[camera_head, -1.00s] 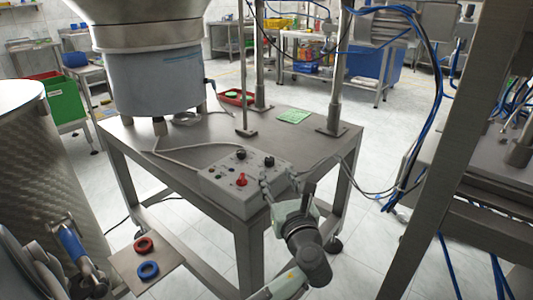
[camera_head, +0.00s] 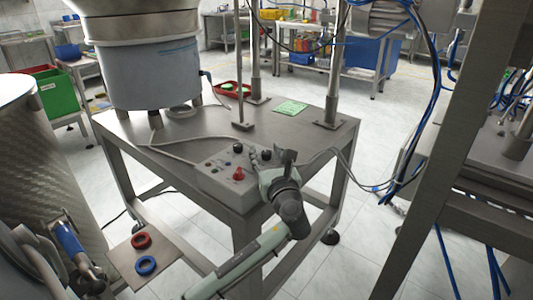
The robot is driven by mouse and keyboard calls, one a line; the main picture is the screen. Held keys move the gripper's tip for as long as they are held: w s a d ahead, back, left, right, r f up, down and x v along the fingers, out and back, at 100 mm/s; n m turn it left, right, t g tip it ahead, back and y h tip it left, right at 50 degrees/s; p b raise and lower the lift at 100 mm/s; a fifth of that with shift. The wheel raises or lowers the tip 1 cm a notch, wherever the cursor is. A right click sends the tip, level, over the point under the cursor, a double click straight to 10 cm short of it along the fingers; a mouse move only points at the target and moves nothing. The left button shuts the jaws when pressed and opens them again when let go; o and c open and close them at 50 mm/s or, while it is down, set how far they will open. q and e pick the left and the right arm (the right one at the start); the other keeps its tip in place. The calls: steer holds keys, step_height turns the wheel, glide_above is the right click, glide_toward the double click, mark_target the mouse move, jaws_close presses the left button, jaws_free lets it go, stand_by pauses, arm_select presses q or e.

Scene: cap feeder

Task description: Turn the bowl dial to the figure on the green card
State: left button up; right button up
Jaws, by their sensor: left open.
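The grey control box (camera_head: 212,177) sits on the steel table. It has a black dial (camera_head: 237,148) at its back, another black dial (camera_head: 266,153) to the right, and a red knob (camera_head: 239,173) in front. I cannot read which is the bowl dial, nor any dial setting. The green card (camera_head: 291,107) lies flat behind the box; its figure is too small to read. My left gripper (camera_head: 267,157) is open over the box's right end, its fingers around or just beside the right-hand black dial. It hides part of the box. My right gripper is not in view.
The bowl feeder (camera_head: 150,70) stands on the table (camera_head: 170,133) at the back left. Metal posts (camera_head: 333,90) rise behind the box. A grey cable runs left from the box. A red ring and a blue ring lie on a lower plate.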

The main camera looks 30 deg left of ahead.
arm_select(q)
steer(key=shift+c, duration=0.2)
jaws_close()
